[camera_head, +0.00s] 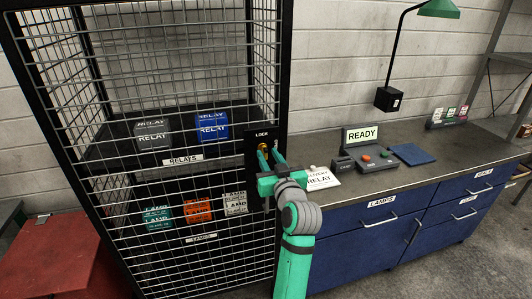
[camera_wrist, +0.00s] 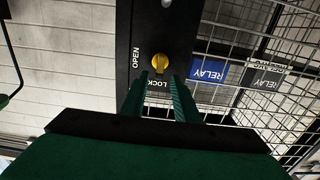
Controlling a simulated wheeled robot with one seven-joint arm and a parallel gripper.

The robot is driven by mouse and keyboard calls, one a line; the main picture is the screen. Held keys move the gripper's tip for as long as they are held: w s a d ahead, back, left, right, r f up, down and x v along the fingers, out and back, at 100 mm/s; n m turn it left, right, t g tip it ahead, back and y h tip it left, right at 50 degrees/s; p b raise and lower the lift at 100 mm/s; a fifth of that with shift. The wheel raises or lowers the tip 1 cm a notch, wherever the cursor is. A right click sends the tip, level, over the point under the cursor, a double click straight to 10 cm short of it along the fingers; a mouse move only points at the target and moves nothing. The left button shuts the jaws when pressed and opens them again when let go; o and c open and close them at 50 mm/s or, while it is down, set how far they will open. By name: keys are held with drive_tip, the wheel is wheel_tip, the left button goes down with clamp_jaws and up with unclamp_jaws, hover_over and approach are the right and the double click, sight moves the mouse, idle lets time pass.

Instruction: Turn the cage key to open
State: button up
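The yellow cage key (camera_head: 264,147) sits in a black lock plate on the cage's right front post. In the wrist view the key (camera_wrist: 159,62) shows between the printed words OPEN and LOCK. My gripper (camera_head: 269,153) is at the lock plate, in front of the key. In the wrist view my two green fingers (camera_wrist: 160,82) stand apart, one on each side of the key's line, with the key just past their tips. I see no contact with it. The cage (camera_head: 180,187) has a wire mesh front, which looks closed.
Relay boxes stand on the cage's upper shelf and lamp boxes on the lower one. To the right, a bench (camera_head: 340,190) carries a READY sign (camera_head: 362,135), a button panel, a blue pad (camera_head: 413,154) and a relay card (camera_head: 320,179). A red box (camera_head: 50,255) stands left of the cage.

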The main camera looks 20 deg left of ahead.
sight(264, 152)
drive_tip(key=shift+x, duration=1.4)
drive_tip(key=shift+d, duration=0.2)
drive_tip(key=shift+a, duration=0.1)
clamp_jaws()
